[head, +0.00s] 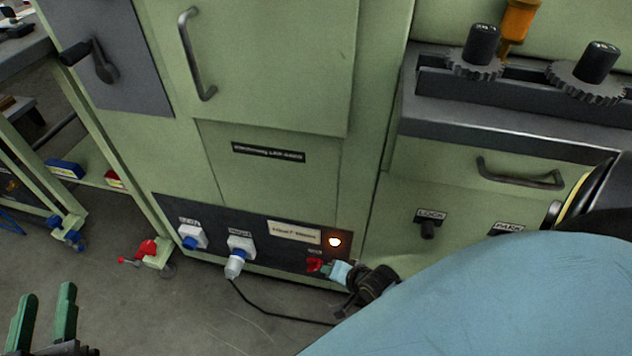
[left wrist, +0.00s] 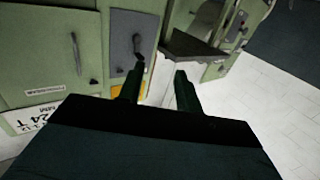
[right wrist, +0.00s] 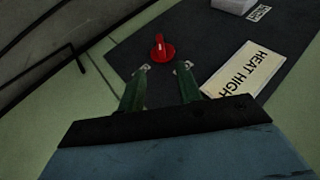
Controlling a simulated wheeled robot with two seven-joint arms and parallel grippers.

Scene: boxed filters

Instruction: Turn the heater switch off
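The heater switch (head: 314,265) is a small red rotary knob low on a dark panel (head: 215,225) of the green machine. In the right wrist view the knob (right wrist: 161,50) has a pale mark and sits just beyond my fingertips, roughly between their lines. A lamp (head: 335,241) above the switch glows warm white. My right gripper (head: 327,268) is at the switch in the head view; its green fingers (right wrist: 162,70) are apart with nothing between them. Contact is not clear. My left gripper (head: 42,315) is open and empty at the lower left, away from the panel.
A label (right wrist: 243,70) reading "HEAT HIGH" is beside the knob. A plug (head: 237,260) with a black cable and a blue-white socket (head: 191,238) are left on the panel. A red object (head: 147,249) is by the machine's foot. Grey floor lies in front.

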